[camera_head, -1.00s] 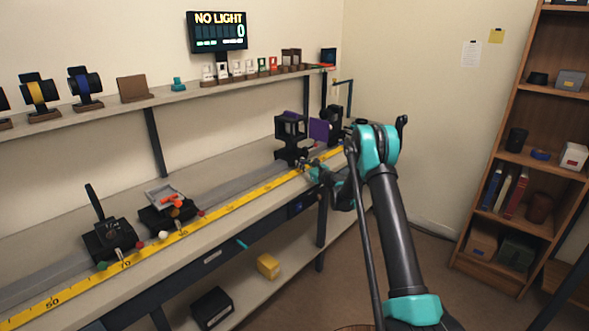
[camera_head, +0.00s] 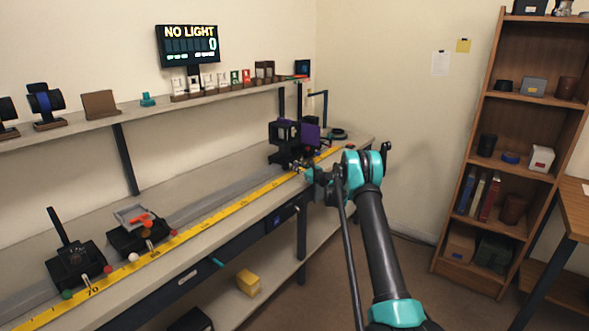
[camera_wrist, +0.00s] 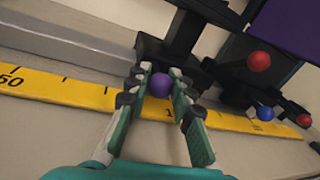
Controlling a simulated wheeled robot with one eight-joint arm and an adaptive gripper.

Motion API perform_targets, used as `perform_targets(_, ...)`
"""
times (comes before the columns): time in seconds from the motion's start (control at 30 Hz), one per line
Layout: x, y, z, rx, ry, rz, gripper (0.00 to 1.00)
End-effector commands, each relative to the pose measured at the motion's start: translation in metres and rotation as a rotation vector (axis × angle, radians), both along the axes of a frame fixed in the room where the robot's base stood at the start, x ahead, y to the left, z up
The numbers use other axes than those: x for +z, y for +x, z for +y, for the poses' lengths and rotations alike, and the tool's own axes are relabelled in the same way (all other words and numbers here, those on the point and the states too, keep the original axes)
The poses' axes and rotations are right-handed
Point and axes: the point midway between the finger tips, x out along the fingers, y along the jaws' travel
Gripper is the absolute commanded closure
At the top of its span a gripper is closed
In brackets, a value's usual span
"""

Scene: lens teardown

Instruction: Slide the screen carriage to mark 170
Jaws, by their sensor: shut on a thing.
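My gripper (camera_wrist: 160,92) is shut on a purple round knob (camera_wrist: 160,85) at the front of a black carriage (camera_wrist: 160,50), just above the yellow scale. In the head view, this black carriage (camera_head: 285,158) stands near the far end of the rail, and my gripper (camera_head: 303,170) is at its front. A purple panel (camera_head: 310,133) stands at its right. I cannot tell for sure which part is the screen. The yellow scale (camera_wrist: 75,88) shows 50 at its left edge in the wrist view; the number under my fingers is mostly hidden.
Right of the held knob are a red knob (camera_wrist: 258,61), a blue knob (camera_wrist: 265,112) and another red knob (camera_wrist: 303,120), close by on black parts. Two other carriages stand at the near left of the rail (camera_head: 190,205). The display (camera_head: 188,45) reads NO LIGHT and 0.

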Motion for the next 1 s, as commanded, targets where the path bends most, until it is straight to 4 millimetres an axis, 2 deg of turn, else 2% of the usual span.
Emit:
perform_targets(0.43, -0.0005, 0.0014, -0.0033, -0.003, 0.0, 0.0, 1.0)
perform_targets(0.47, -0.0005, 0.0014, -0.0033, -0.003, 0.0, 0.0, 0.75)
perform_targets(0.6, -0.0004, 0.0013, -0.0024, -0.002, 0.0, 0.0, 0.57)
perform_targets(1.0, -0.0001, -0.0027, -0.0049, -0.001, 0.0, 0.0, 0.56)
